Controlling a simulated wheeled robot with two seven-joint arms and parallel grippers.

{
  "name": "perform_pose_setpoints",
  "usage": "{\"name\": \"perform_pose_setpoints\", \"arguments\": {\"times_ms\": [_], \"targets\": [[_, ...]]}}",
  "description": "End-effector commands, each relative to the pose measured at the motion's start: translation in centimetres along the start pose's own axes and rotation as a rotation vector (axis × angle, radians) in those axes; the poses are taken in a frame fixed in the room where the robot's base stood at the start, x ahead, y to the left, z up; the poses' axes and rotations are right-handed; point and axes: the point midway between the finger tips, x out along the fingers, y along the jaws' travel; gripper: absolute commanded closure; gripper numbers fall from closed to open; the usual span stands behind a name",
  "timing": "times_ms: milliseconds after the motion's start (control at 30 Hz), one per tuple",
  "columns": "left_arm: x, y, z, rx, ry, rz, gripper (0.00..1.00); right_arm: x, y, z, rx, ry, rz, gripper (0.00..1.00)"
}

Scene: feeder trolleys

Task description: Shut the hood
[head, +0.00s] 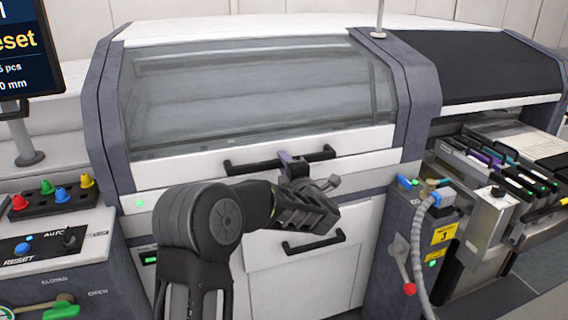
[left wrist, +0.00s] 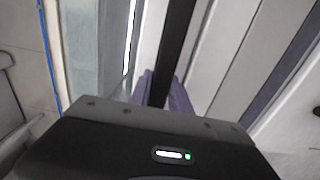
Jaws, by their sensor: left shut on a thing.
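The hood (head: 255,90) of the middle machine has a grey see-through window and a white lower edge. It looks lowered over the machine front; I cannot tell whether it sits fully flush. A black bar handle (head: 246,166) runs across its lower edge. My left gripper (head: 290,160) is shut on this handle near its middle, its arm rising from below. In the left wrist view the purple fingers (left wrist: 163,90) lie on both sides of the black bar (left wrist: 177,35). My right gripper is not in view.
A second black handle (head: 313,242) is on the white panel below. A control panel (head: 55,245) with buttons and a green lever stands at left, under a screen (head: 30,50). A feeder trolley (head: 490,215) with a grey hose stands at right.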

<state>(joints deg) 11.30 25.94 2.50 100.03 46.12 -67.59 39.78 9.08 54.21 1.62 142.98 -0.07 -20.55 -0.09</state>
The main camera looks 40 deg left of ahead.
Motion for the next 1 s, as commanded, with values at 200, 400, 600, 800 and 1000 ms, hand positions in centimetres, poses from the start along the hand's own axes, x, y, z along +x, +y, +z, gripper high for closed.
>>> {"name": "perform_pose_setpoints", "arguments": {"times_ms": [200,400,600,800,1000], "targets": [[0.0,-0.1,0.0,0.000,0.000,-0.002,1.00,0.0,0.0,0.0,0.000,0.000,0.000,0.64],[0.0,-0.1,0.0,0.000,0.000,-0.002,1.00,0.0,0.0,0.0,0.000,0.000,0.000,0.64],[0.0,-0.1,0.0,0.000,0.000,-0.002,1.00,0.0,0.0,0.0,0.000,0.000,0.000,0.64],[-0.4,0.9,0.1,-0.001,-0.001,-0.012,1.00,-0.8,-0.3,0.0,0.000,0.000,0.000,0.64],[-2.3,5.2,0.1,-0.003,-0.001,-0.081,1.00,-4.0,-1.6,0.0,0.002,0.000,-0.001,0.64]]}}
